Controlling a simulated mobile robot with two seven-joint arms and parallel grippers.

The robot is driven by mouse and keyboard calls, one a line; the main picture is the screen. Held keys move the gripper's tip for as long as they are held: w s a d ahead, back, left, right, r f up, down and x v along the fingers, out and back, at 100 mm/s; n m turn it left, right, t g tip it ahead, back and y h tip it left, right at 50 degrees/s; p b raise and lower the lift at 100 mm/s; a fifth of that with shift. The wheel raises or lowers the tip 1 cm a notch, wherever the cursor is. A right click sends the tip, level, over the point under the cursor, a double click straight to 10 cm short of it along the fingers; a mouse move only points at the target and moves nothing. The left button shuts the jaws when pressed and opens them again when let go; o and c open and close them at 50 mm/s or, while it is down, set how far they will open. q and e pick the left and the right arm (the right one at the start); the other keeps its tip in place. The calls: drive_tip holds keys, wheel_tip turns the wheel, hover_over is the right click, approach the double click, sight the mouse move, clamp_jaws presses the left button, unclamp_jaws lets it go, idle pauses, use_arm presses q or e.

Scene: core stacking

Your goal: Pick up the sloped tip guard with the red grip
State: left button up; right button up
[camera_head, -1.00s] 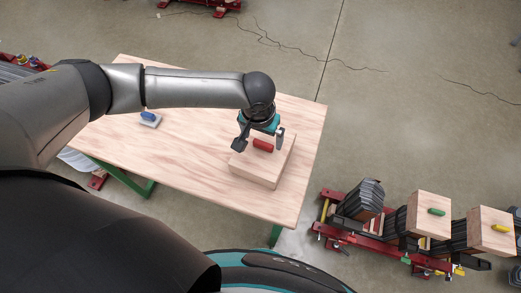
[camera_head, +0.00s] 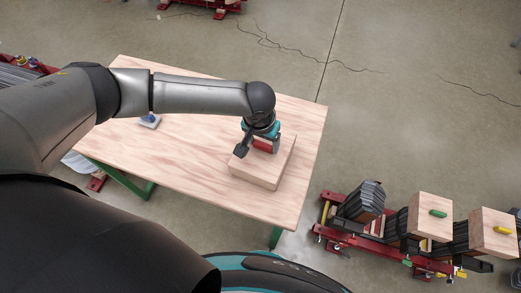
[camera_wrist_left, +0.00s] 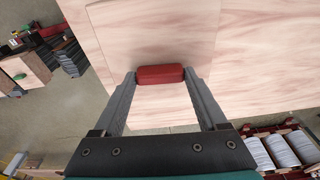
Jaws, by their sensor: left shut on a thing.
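The sloped tip guard (camera_head: 260,171) is a pale wooden block lying on the table (camera_head: 200,190), near its right end. Its red grip (camera_head: 264,146) is on the top face, partly hidden by my gripper in the head view. My left gripper (camera_head: 260,146) is over the block with its fingers down on either side of the red grip, shut on it. In the left wrist view the red grip (camera_wrist_left: 160,75) sits between the two fingertips (camera_wrist_left: 160,78). The right gripper is not in view.
A small piece with a blue grip (camera_head: 150,119) lies on the table's left part. On the floor at right, a red stand (camera_head: 370,244) holds dark stacked sheets and two wooden blocks with a green grip (camera_head: 437,213) and a yellow grip (camera_head: 503,229). The table's middle is clear.

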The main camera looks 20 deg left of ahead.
use_arm(q)
clamp_jaws()
drive_tip(key=shift+r, duration=0.15)
idle(0.4)
